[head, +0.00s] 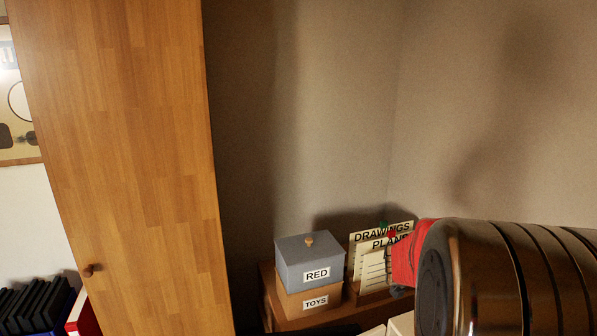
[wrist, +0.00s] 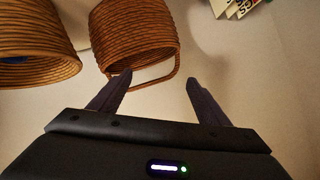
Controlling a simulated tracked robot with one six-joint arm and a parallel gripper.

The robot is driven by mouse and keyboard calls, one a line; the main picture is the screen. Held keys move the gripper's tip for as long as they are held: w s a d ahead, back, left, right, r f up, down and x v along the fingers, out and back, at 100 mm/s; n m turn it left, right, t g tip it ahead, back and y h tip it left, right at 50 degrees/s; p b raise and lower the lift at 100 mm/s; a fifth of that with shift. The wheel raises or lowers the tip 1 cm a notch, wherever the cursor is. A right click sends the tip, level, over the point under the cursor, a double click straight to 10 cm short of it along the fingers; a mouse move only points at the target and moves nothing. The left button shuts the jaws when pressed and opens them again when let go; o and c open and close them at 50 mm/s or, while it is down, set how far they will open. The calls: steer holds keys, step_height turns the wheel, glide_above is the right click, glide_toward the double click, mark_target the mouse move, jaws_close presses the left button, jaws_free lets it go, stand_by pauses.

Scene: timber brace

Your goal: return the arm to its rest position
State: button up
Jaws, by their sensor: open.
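My gripper (wrist: 158,85) shows in the wrist view, with its two dark fingers spread apart and nothing between them. Past the fingertips are two brown coiled baskets, one at the top middle (wrist: 135,35) and one at the top left (wrist: 35,45). The left finger's tip overlaps the middle basket in the picture; I cannot tell whether they touch. In the head view a large metallic part of my arm fills the lower right, and my gripper is not visible there.
A tall wooden cabinet (head: 125,150) stands at the left. A grey box labelled RED (head: 310,262) sits on a box labelled TOYS (head: 312,300). Beside them is a holder of papers marked DRAWINGS PLANS (head: 372,265), with a red thing (head: 403,258) close to my arm. Dark binders (head: 35,305) are at lower left.

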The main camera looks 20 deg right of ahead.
steer(key=w+a+r+n+t+y, duration=0.1)
steer(key=w+a+n+t+y, duration=0.4)
steer(key=w+a, duration=0.55)
steer(key=a+n+t+y, duration=0.2)
steer(key=a+n+y, duration=0.3)
steer(key=a, duration=1.1)
steer(key=s+a+n+g+y, duration=0.2)
steer(key=s+a+n, duration=0.9)
steer(key=s+a, duration=0.8)
steer(key=shift+s+a+g, duration=0.4)
steer(key=shift+a+g, duration=0.25)
steer(key=shift+g, duration=0.25)
steer(key=shift+c, duration=0.2)
